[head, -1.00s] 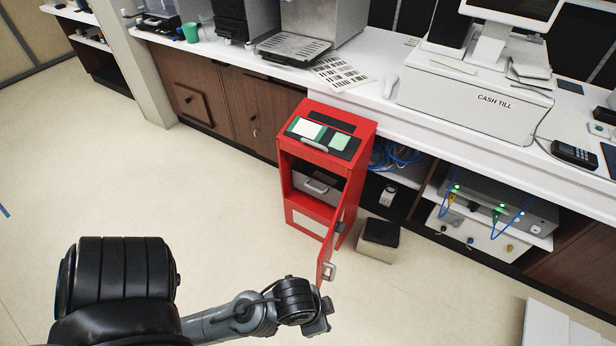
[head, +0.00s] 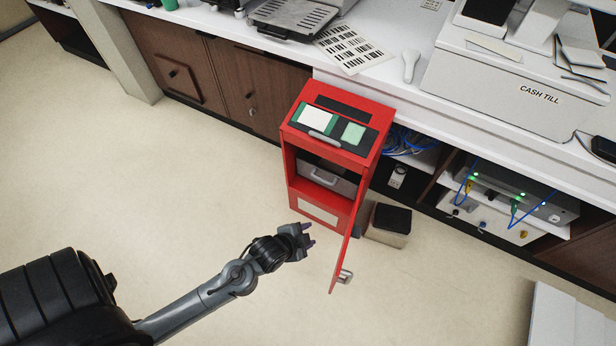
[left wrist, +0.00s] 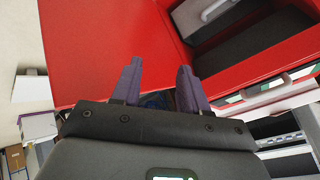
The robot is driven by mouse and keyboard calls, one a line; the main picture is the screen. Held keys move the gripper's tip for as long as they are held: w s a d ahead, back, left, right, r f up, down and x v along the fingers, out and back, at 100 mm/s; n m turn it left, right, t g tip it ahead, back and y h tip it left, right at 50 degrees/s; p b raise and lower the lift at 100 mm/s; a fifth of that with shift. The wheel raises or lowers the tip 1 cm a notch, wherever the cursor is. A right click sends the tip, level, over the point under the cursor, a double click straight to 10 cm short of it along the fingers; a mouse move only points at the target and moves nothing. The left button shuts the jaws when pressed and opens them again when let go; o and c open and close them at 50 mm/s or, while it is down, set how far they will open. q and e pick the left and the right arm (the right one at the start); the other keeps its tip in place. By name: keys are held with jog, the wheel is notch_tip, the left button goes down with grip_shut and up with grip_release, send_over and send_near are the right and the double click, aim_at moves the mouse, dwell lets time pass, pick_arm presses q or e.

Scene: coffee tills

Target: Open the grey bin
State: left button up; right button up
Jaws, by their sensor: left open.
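A red cabinet (head: 334,145) stands against the counter in the head view, with its front door (head: 350,228) swung out and seen nearly edge-on. A grey bin (head: 345,187) with a light handle sits inside, in the upper opening. Its handle side also shows at the top right of the left wrist view (left wrist: 195,16). My left gripper (head: 309,234) is open and empty, in front of the cabinet and left of the door. In the left wrist view its two dark fingers (left wrist: 159,66) are apart, with red panel behind them. My right gripper is not in view.
A small box with a black top (head: 389,222) stands on the floor right of the door. The white counter (head: 385,80) runs behind the cabinet, with blue cables (head: 408,142) beneath. The floor to the left (head: 190,190) is clear. A white block (head: 565,315) is at the lower right.

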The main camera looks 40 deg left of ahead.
pick_arm(q)
jog(key=w+a+f+m+t+y+b, duration=0.1)
jog(key=w+a+f+m+t+b, duration=0.1)
jog(key=w+a+f+b, duration=0.4)
jog(key=w+a+f+m+t+y+b, duration=0.1)
jog(key=w+a+f+m+t+b, duration=0.15)
jog(key=f, duration=0.55)
jog(key=m+t+y+b, duration=0.1)
jog(key=m+t+b, duration=0.1)
jog(key=b, duration=0.5)
send_near(322, 181)
jog(key=shift+y, duration=0.3)
jog(key=shift+f+b+x, duration=0.15)
jog(key=shift+b+x, duration=1.45)
jog(key=shift+x, duration=1.1)
jog(key=shift+f+b+x, duration=0.15)
jog(key=shift+b+x, duration=1.45)
jog(key=shift+x, duration=1.05)
jog(key=shift+d, duration=0.15)
jog(key=shift+c, duration=0.2)
grip_shut()
